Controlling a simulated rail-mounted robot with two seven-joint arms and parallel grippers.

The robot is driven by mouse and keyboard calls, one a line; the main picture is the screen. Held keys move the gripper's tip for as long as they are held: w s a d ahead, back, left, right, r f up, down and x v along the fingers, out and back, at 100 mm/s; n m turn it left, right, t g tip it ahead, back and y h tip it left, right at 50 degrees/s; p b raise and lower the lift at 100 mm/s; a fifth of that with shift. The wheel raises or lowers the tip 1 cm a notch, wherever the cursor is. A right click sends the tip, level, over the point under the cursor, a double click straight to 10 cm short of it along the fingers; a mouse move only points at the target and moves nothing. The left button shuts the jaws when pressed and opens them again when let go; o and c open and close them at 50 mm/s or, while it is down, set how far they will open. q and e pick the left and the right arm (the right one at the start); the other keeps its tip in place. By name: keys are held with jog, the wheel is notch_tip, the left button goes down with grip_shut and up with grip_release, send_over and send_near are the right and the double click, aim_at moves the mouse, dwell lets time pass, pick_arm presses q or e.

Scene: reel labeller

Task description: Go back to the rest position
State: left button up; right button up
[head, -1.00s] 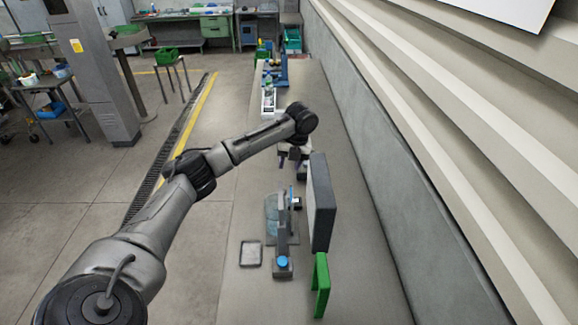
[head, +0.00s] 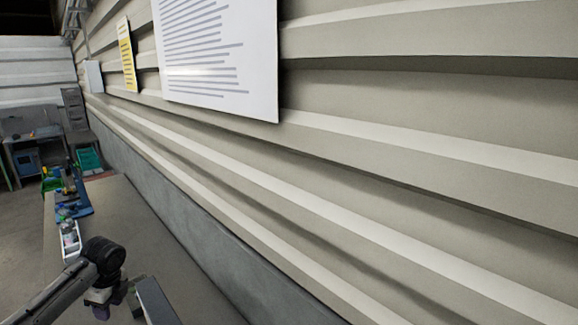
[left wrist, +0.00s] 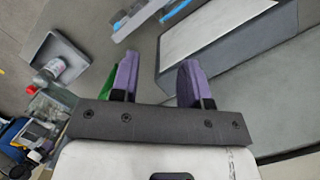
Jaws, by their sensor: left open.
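My left gripper (head: 101,311) is at the lower left of the head view, over the bench, beside a dark grey upright panel (head: 154,301). In the left wrist view the same gripper (left wrist: 157,72) has its two purple fingers apart, with nothing held between them. A grey box-like body with a pale face (left wrist: 212,36) lies beyond the fingers there. A green part (left wrist: 107,86) is partly hidden behind the left finger. My right gripper is in neither view.
A corrugated wall (head: 400,180) with a white notice (head: 220,55) fills most of the head view. The bench (head: 150,238) runs along it, with a tray (head: 70,241) and blue items (head: 75,205) farther off.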

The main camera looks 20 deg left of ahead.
pick_arm(q)
jog(key=w+d+r+n+t+y, duration=0.4)
jog(key=w+d+r+n+t, duration=0.3)
jog(key=d+r+n, duration=0.3)
jog(key=s+d+r+t+h+p, duration=0.15)
jog(key=d+t, duration=0.35)
jog(key=d, duration=1)
jog(key=s+d+f+h+p, duration=0.3)
jog(key=s+d+f, duration=0.5)
jog(key=s+d, duration=0.3)
jog(key=s+d+f+n+g+h+p, duration=0.1)
jog(key=s+d+f+g, duration=0.1)
jog(key=s+f, duration=0.5)
jog(key=s+d+f+n+g+p, duration=0.1)
jog(key=s+f+g, duration=0.4)
jog(key=s, duration=1)
notch_tip(320, 180, down, 2)
jog(key=shift+s+d+f+n+h+p, duration=0.2)
jog(key=shift+d+n+h+p, duration=0.2)
jog(key=shift+d+p, duration=0.3)
jog(key=shift+a, duration=0.1)
